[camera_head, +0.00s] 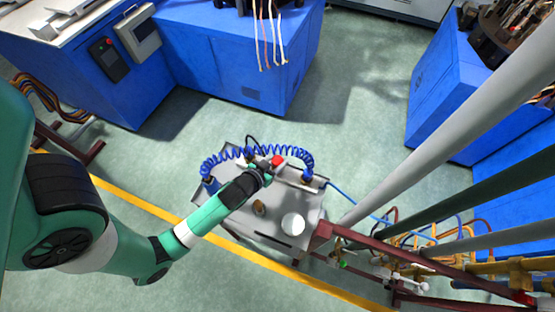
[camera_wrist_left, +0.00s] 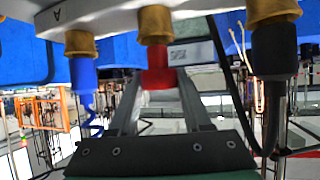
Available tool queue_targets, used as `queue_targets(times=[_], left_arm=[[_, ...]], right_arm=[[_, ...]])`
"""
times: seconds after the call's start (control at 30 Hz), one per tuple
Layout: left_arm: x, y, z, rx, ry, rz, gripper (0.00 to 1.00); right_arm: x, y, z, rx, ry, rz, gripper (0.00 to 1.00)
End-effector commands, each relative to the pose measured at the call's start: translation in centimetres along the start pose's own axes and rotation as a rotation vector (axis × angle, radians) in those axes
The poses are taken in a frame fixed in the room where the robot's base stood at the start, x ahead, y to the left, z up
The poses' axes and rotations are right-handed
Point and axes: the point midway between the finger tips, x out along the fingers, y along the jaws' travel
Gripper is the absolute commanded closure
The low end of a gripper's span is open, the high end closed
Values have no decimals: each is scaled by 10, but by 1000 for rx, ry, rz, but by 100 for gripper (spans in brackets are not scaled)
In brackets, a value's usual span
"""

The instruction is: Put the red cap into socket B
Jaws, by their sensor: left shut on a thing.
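In the left wrist view my left gripper (camera_wrist_left: 158,85) is shut on the red cap (camera_wrist_left: 157,79), which sits upright between the fingertips. A brass socket (camera_wrist_left: 155,22) is directly above the cap, in line with it; the cap's narrow upper end meets the socket's lower rim in the picture. I cannot tell whether it is inside. The socket is the middle one on a pale panel (camera_wrist_left: 118,12); the letter A shows at the panel's left, and no B is readable. In the head view the red cap (camera_head: 277,160) shows at my left gripper (camera_head: 269,168), over a grey cart.
A blue plug (camera_wrist_left: 84,75) hangs from the left socket (camera_wrist_left: 80,43) and a black plug (camera_wrist_left: 274,70) from the right socket (camera_wrist_left: 270,12). A coiled blue hose (camera_head: 240,153) arches over the grey cart (camera_head: 262,236). Pipes (camera_head: 440,150) stand at the right.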

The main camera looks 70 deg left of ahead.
Motion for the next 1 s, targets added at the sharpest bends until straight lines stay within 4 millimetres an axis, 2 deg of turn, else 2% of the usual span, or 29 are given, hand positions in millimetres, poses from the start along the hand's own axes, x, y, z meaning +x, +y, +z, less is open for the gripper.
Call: queue_targets(times=[1.0], left_arm=[[4,0,8,0,0,0,100]], right_arm=[[-5,0,5,0,0,0,100]])
